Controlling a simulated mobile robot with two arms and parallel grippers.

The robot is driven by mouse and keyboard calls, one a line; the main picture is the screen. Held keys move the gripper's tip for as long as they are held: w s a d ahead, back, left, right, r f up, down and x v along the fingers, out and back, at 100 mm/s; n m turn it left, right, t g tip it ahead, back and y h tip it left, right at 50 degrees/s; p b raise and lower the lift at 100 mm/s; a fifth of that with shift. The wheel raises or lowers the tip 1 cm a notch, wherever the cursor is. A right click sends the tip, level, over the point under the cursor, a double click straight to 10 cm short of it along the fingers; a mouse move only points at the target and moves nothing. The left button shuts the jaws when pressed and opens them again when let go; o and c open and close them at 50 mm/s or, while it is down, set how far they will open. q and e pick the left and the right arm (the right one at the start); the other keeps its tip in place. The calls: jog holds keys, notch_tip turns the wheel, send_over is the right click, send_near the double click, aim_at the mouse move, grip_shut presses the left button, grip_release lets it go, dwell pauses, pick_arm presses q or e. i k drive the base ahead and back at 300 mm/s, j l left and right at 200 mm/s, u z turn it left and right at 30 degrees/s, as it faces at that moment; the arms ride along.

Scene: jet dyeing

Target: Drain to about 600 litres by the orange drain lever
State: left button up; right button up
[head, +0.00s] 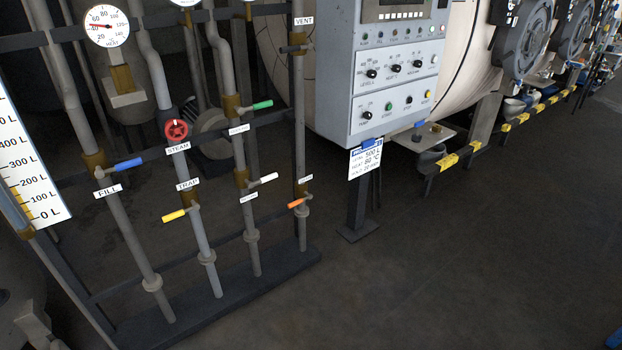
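The orange drain lever (298,203) sits on the rightmost vertical pipe of the valve rack, below a small white label (305,179) too small to read surely. Its handle points left and slightly down from the pipe. A white level scale (28,165) stands at the left edge, marked from 0 L up past 400 L. Its upper part is cut off by the frame, and I cannot tell a liquid level on it. Neither of my grippers is in view.
Other valves on the rack are the blue FILL lever (128,164), red STEAM wheel (176,130), yellow TRAP lever (174,215), green lever (262,105) and white lever (268,178). A grey control panel (395,75) with a sign (365,160) stands right. Open floor lies front right.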

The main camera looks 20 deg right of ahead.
aim_at(299, 201)
jog(key=i+l+u, duration=0.15)
jog(key=i+l, duration=1.1)
jog(key=l, duration=0.3)
jog(key=i+l+u, duration=0.1)
jog(key=l, duration=0.3)
jog(key=u, duration=1.85)
jog(key=z, duration=1.85)
jog(key=u, duration=1.4)
